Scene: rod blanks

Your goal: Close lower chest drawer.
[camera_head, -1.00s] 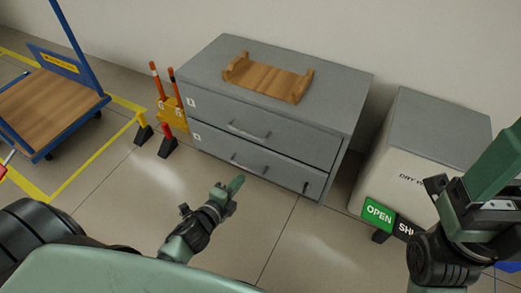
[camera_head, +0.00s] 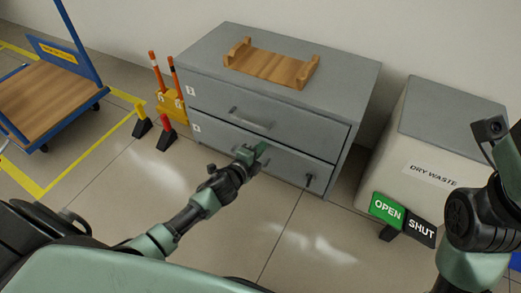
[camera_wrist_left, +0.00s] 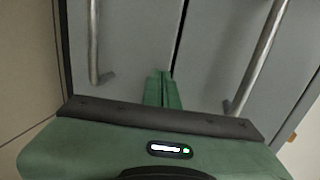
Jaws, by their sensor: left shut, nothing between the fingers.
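The grey chest (camera_head: 205,65) stands against the wall with two drawers, one above the other. The lower drawer (camera_head: 284,166) looks close to flush; I cannot tell whether a small gap is left. My left gripper (camera_head: 259,152) is shut and empty in front of the lower drawer, hiding most of its handle. In the left wrist view the shut fingertips (camera_wrist_left: 162,76) point at the drawer fronts, between the lower drawer's handle (camera_wrist_left: 94,40) and the upper drawer's handle (camera_wrist_left: 257,58). Contact cannot be told. My right arm is at the right edge, its fingertips out of frame.
A wooden cradle (camera_head: 270,67) sits on the chest top. A yellow holder (camera_head: 172,105) with orange-striped posts stands left of the chest. A dry waste bin (camera_head: 425,165) and an OPEN/SHUT sign (camera_head: 388,211) are at right. A blue cart (camera_head: 50,95) stands far left. Floor in front is clear.

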